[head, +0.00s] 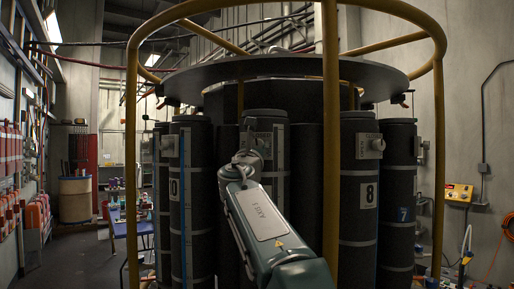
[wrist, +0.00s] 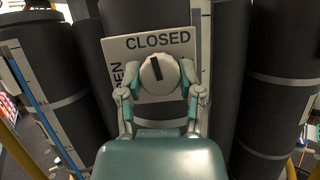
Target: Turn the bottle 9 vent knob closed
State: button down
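The bottle 9 vent knob (wrist: 159,75) is a round pale knob with a black pointer mark, on a white plate (wrist: 120,46) in the wrist view. The plate reads CLOSED along the top and EN, the visible end of a word, up the left side. The mark points nearly straight up toward CLOSED, tilted slightly left. My gripper (wrist: 160,88) has one finger on each side of the knob, its pads against the knob's sides. In the head view my gripper (head: 243,160) is at the middle bottle (head: 265,118), whose number is hidden behind my arm.
Dark bottles numbered 10 (head: 187,215), 8 (head: 358,232) and 7 (head: 400,190) stand around it. Yellow frame posts (head: 331,130) and a top ring enclose the rosette. A blue table (head: 133,224) is at left, a yellow control box (head: 458,193) on the right wall.

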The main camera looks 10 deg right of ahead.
jog(key=shift+m+g+h, duration=0.3)
jog(key=shift+m+h, duration=0.4)
jog(key=shift+m, duration=0.7)
jog(key=shift+c, duration=1.3)
grip_release()
jog(key=shift+w+a, duration=0.1)
jog(key=v, duration=1.2)
jog(key=shift+a+f, duration=0.1)
